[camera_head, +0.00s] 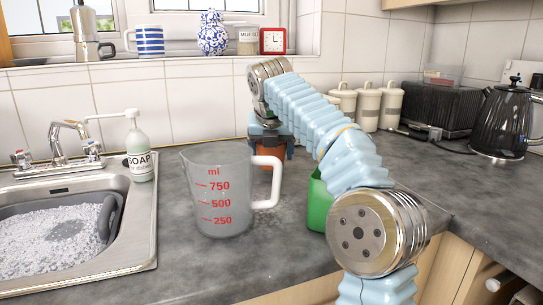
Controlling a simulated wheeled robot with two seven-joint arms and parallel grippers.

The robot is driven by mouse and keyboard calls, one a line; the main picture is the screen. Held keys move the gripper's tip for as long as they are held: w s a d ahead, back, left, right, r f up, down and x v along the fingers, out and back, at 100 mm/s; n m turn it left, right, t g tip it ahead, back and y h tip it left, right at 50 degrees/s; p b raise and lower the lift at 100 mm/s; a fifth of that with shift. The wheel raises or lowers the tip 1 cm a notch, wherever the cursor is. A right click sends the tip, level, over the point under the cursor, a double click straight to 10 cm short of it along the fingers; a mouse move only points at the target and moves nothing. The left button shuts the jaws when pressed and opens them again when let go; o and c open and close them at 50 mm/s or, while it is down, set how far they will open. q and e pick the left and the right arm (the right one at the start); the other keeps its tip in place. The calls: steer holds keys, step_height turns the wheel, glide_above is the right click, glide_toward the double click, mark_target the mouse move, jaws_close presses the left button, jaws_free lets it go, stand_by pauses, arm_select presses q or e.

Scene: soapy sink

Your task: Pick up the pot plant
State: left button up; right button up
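An orange-brown pot (270,153), which looks like the plant pot, stands on the worktop behind the measuring jug. Only a small part of it shows. My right gripper (271,142) points down at the pot from above, with its dark fingers at the pot's upper part. No leaves show clearly, as the gripper and arm cover that spot. I cannot tell whether the fingers are closed on the pot. My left gripper is out of view.
A clear measuring jug (225,215) stands in front of the pot. A green object (319,203) is partly hidden by my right arm. A soap bottle (140,155) stands by the sink (140,235). White canisters (367,106), a toaster (440,108) and a kettle (502,125) are at right.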

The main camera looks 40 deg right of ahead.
steer(key=s+a+r, duration=0.6)
steer(key=s+r, duration=0.5)
steer(key=s, duration=0.1)
steer(key=shift+s+a, duration=0.2)
steer(key=shift+s, duration=0.05)
steer(key=shift+f, duration=0.1)
